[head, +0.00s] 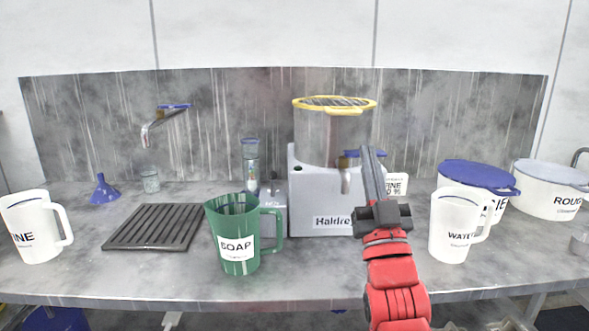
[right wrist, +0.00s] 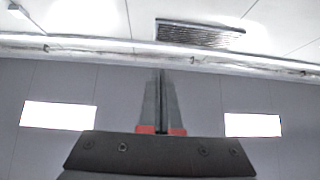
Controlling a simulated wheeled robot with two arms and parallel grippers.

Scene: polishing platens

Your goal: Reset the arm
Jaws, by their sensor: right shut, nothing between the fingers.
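My right arm comes in red from the bottom right in the head view. Its gripper (head: 372,152) points upward in front of the right side of the grey Haldre machine (head: 310,197). The fingers are shut with nothing between them. In the right wrist view the shut fingers (right wrist: 161,75) point up against the wall and ceiling. My left gripper is in neither view.
A green SOAP jug (head: 236,262) and a white WATER jug (head: 450,245) stand either side of my right arm. A white jug (head: 30,250), a black rack (head: 155,228), a blue funnel (head: 104,190) and lidded tubs (head: 478,175) share the grey counter.

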